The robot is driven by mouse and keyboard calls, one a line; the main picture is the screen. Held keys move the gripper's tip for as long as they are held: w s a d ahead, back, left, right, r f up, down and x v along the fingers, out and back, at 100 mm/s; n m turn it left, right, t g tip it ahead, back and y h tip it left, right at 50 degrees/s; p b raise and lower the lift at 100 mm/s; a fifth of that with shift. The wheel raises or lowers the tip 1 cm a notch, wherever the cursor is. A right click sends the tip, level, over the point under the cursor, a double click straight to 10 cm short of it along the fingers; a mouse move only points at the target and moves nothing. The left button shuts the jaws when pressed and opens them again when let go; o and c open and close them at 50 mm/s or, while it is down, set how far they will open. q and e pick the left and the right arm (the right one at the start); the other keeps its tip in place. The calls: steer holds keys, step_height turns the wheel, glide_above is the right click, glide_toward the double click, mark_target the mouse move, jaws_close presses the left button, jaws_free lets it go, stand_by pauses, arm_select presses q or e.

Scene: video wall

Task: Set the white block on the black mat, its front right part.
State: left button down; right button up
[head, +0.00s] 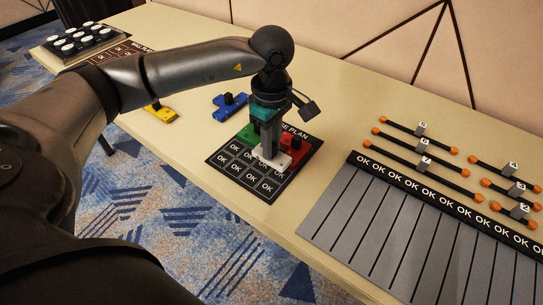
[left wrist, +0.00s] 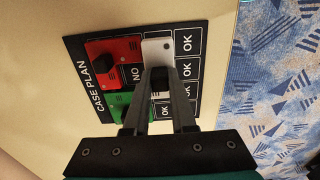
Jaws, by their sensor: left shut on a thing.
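The black mat (head: 262,191), headed CASE PLAN, lies on the table in the middle of the head view and carries a grid of OK cells. My left gripper (head: 266,150) points down over it, shut on the white block (head: 281,163). In the left wrist view the fingers (left wrist: 158,74) pinch the white block (left wrist: 157,49), which is beside the red block (left wrist: 113,62), over the mat's right side. I cannot tell whether the white block touches the mat. The green block (left wrist: 120,104) is on the mat's back left part. My right gripper is not in view.
A blue block (head: 230,106) and a yellow block (head: 160,113) lie on the table to the left. A grey panel with an OK strip (head: 400,225) and several orange-ended bars (head: 418,127) are at the right. A tray of white round pieces (head: 78,40) is at the far left.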

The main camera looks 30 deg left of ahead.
arm_select(q)
step_height(320, 180, down, 3)
steer(key=shift+f+b, duration=0.1)
steer(key=shift+b, duration=0.35)
steer(key=shift+f, duration=0.2)
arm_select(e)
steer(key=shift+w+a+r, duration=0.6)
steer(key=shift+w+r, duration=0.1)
arm_select(q)
steer(key=shift+f, duration=0.1)
steer(key=c, duration=0.7)
jaws_free()
steer(key=shift+c, duration=0.2)
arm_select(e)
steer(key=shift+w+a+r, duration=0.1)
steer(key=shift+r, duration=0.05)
arm_select(q)
steer(key=shift+r, duration=0.35)
step_height(320, 180, up, 12)
steer(key=p, duration=0.3)
steer(key=shift+f+p, duration=0.2)
steer(key=shift+p, duration=0.1)
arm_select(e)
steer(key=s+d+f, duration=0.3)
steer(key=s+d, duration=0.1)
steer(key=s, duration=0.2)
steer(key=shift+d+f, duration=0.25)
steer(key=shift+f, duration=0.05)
